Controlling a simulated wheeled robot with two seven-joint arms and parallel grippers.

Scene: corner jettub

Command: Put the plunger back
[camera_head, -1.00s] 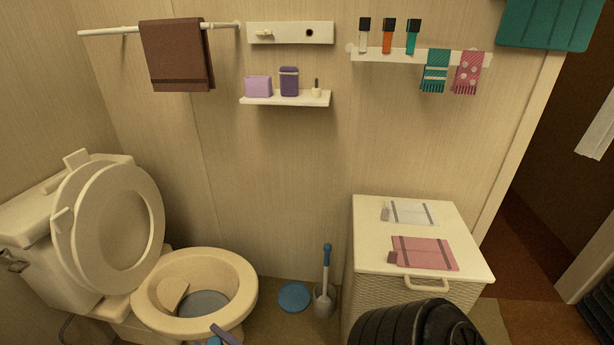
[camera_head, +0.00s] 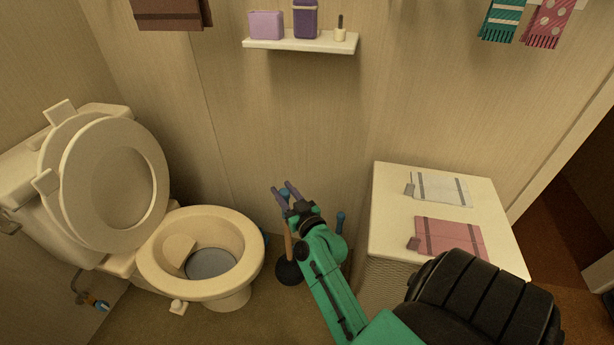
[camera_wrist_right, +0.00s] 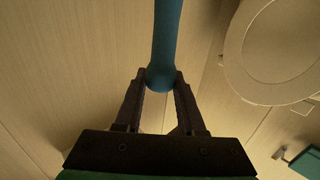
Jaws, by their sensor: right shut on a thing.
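My right gripper (camera_head: 285,191) is shut on the blue upper end of the plunger's handle; in the right wrist view the blue handle (camera_wrist_right: 166,45) sits between the dark fingers. Below the gripper in the head view, the plunger's brown stick (camera_head: 288,242) hangs roughly upright with its dark cup (camera_head: 290,272) at the bottom. The cup is to the right of the toilet bowl; I cannot tell whether it touches the floor. A blue disc (camera_head: 265,236) shows only as a sliver beside the bowl's right rim. My left gripper is out of view.
The toilet (camera_head: 240,245) stands left with its lid up. A blue-handled brush (camera_head: 341,219) is partly hidden behind my right arm. A white cabinet (camera_head: 395,205) with cloths stands right. A wall shelf (camera_head: 300,42) is above the gripper.

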